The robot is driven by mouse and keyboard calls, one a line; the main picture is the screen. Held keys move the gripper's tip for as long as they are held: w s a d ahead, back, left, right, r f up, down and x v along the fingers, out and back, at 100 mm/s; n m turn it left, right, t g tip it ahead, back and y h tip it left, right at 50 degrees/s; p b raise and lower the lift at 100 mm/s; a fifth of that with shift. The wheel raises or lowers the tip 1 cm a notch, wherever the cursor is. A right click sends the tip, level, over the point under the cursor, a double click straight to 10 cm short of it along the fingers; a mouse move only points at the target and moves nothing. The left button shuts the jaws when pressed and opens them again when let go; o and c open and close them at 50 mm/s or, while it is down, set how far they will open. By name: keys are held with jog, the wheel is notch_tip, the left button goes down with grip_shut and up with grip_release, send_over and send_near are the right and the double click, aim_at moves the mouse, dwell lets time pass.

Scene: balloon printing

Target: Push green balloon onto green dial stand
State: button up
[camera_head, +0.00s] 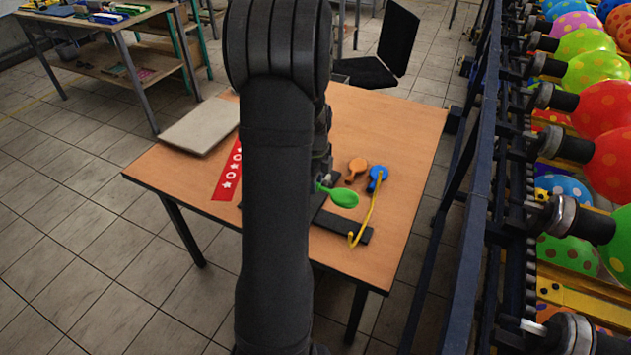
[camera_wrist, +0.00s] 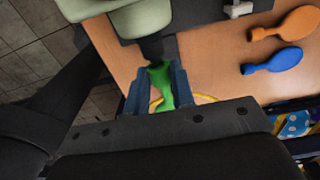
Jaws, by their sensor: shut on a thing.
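The green balloon (camera_head: 344,198) is flat and lies out to the right of my arm in the head view, its neck pointing left. In the wrist view, my gripper (camera_wrist: 158,92) has its two blue-grey fingers closed on the green balloon (camera_wrist: 161,76). One end of the balloon is close to a dark upright piece (camera_wrist: 152,47); I cannot tell if they touch. A pale grey-green rounded piece (camera_wrist: 140,18) is just beyond it, perhaps part of the dial stand.
An orange balloon (camera_head: 357,167) and a blue balloon (camera_head: 377,174) lie right of the stand on the wooden table (camera_head: 400,130). A thin yellow curved piece (camera_head: 369,215) arcs beside a black bar (camera_head: 343,226). A red starred strip (camera_head: 227,178) and grey board (camera_head: 200,126) lie left.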

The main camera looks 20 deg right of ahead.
jog(key=shift+w+a, duration=0.4)
jog(key=shift+w, duration=0.05)
dwell(0.8)
jog(key=o, duration=0.8)
jog(key=shift+o, duration=0.2)
notch_tip(320, 180, up, 9)
dwell(0.4)
jog(key=shift+f, duration=0.1)
